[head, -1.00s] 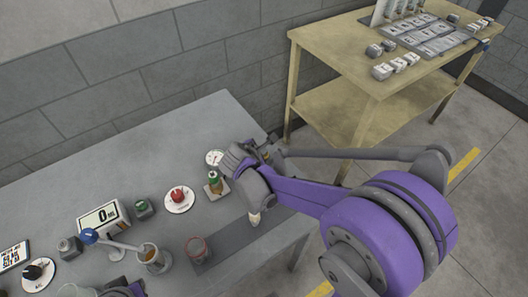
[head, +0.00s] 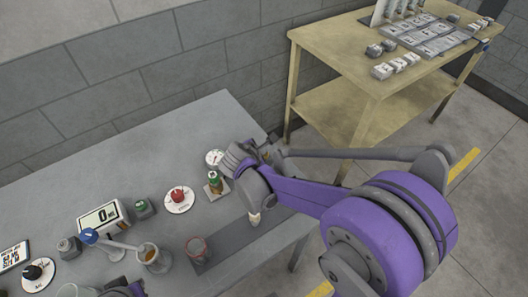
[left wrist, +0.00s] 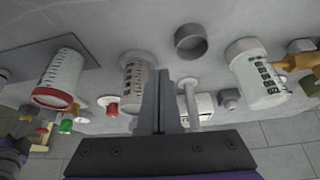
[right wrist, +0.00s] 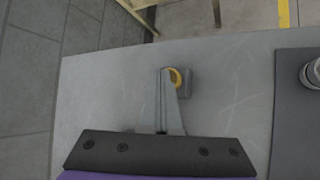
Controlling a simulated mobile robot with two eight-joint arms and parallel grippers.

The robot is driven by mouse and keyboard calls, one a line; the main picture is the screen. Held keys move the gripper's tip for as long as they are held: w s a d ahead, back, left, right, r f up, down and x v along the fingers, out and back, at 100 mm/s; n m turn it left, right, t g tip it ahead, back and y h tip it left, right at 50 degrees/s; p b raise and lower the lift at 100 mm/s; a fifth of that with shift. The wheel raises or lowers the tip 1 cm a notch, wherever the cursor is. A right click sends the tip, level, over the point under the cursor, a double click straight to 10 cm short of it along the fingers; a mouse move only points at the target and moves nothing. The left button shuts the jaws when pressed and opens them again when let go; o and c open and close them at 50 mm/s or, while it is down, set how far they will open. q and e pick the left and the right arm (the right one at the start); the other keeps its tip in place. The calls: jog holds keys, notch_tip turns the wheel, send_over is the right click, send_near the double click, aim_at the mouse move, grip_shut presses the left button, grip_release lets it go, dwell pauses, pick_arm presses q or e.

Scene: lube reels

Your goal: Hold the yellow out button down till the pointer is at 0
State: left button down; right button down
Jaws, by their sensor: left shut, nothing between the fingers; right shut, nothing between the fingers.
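The yellow button (right wrist: 175,77) sits on a small grey block (right wrist: 186,84) near the table's far edge in the right wrist view. My right gripper (right wrist: 167,72) is shut, with its fingertips over the button and partly covering it; I cannot tell how far it is pressed. In the head view my right wrist hides the button. A white round dial (head: 214,157) stands just left of that wrist; its pointer is too small to read. My left gripper (left wrist: 162,75) is shut and empty above the table's other end, in the left wrist view.
A wooden table (head: 330,52) with blocks stands behind at the right.

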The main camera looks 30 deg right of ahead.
pick_arm(q)
jog(key=shift+w+r+p, duration=0.2)
jog(key=shift+r+p, duration=0.3)
jog(key=shift+r, duration=0.15)
pick_arm(e)
jog(key=shift+r, duration=0.85)
